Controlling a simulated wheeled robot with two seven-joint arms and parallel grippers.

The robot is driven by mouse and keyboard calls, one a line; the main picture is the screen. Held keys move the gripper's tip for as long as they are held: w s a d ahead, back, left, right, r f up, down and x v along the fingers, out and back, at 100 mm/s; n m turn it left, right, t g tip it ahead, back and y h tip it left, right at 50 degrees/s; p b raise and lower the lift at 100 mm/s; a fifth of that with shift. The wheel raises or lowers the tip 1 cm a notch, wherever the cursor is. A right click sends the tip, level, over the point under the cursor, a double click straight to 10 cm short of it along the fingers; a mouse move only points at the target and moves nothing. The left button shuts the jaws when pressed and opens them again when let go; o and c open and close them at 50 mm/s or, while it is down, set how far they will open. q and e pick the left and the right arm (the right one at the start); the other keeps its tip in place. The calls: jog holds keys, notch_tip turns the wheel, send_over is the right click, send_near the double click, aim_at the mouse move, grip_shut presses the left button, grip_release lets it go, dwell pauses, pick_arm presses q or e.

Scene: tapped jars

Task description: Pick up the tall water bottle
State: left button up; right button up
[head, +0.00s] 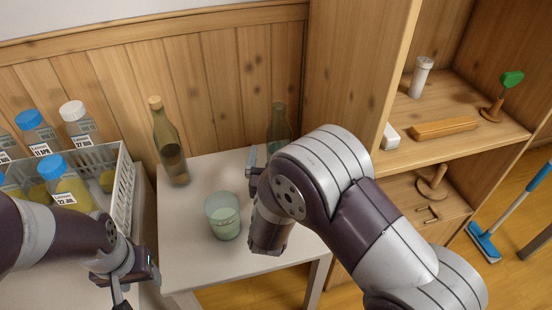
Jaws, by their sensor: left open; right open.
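Two tall bottles stand upright on the small white table. A corked green-brown bottle (167,138) with dark contents in its lower part is at the back left. A grey-green bottle (279,122) is at the back right, its lower part hidden by my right arm. I cannot tell from labels which is the water bottle. My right gripper (254,160) is open, just in front and left of the grey-green bottle; the wrist hides much of it, and I cannot tell if it touches. My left gripper (121,298) is open and empty at the bottom edge, left of the table.
A pale green glass (223,217) stands mid-table (190,250), close to my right arm. A white crate (124,190) with several labelled bottles is at left. A wooden shelf (455,120) with small items stands at right. The table's back middle is clear.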

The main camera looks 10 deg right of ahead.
aim_at(279, 145)
jog(key=x, duration=0.1)
jog(key=b+x, duration=0.1)
jog(key=x, duration=0.1)
jog(key=f+b+x, duration=0.1)
jog(key=x, duration=0.1)
jog(key=shift+d, duration=0.3)
jog(key=shift+w+d, duration=0.1)
jog(key=shift+w, duration=0.25)
jog(key=shift+r, duration=0.15)
